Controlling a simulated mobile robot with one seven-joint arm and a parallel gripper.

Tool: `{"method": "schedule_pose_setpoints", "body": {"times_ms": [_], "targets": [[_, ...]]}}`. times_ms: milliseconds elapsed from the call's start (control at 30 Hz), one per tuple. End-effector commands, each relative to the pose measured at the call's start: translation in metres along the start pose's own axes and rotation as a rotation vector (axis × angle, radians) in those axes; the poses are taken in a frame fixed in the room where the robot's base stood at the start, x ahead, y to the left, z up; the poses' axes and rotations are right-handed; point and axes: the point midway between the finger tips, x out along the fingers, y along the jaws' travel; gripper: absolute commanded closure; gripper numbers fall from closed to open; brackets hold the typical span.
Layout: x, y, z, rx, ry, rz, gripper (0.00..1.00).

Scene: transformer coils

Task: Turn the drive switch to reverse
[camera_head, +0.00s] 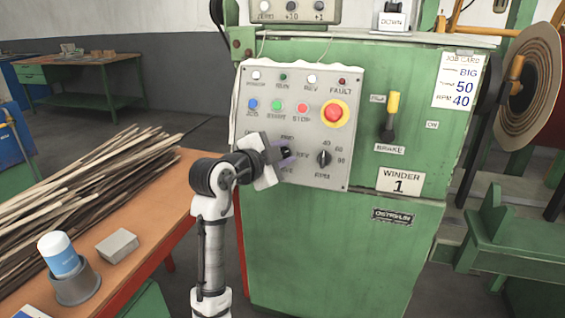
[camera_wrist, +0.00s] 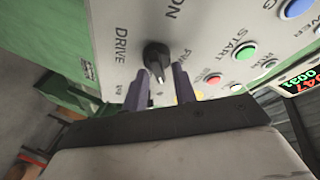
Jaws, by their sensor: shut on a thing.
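The drive switch (camera_wrist: 157,55) is a black knob on the grey control panel (camera_head: 345,105) of the green winder. The word DRIVE is printed beside it in the wrist view, with FWD on its other side. A pale pointer mark on the knob faces the bottom of that view, towards my gripper's palm. My gripper (camera_head: 284,152) reaches the panel from the left. In the wrist view, its two purple fingers (camera_wrist: 160,86) stand on either side of the knob, shut on it. The reverse label is too unclear to place surely.
The RPM knob (camera_head: 323,157) sits just right of my gripper. Above are the blue jog, green start and red stop buttons (camera_head: 302,108), and a red emergency button (camera_head: 334,112). A brake lever (camera_head: 391,115) is further right. A wooden-topped bench (camera_head: 150,222) stands left.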

Motion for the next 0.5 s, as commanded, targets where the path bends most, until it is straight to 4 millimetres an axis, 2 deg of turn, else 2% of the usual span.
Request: {"method": "schedule_pose_setpoints", "body": {"times_ms": [500], "targets": [[0.0000,0.0031,0.0015,0.381,-0.001,0.158,0.95]]}}
